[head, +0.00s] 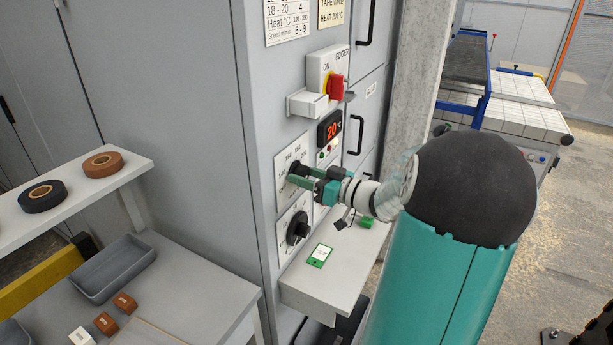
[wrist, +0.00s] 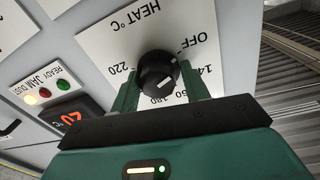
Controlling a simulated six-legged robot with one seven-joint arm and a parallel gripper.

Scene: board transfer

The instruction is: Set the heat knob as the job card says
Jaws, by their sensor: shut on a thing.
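The heat knob (wrist: 157,72) is black and round, on a white dial plate (wrist: 98,45) lettered HEAT °C, upside down in the wrist view. Its dial shows OFF, 140, 180 and 220; other figures are partly hidden. Pale marks show on the knob, one on its side by 180; I cannot tell the exact setting. My gripper (wrist: 162,92) is shut on the knob, a green finger on each side. In the head view my gripper (head: 292,174) reaches the dial and mostly hides the knob. The card (head: 331,12) above reads HEAT 200 °C.
A red display (head: 330,128) reads 20. A second black knob (head: 298,228) is below. The red ON switch (head: 333,87) and a bracket (head: 307,102) project above my gripper.

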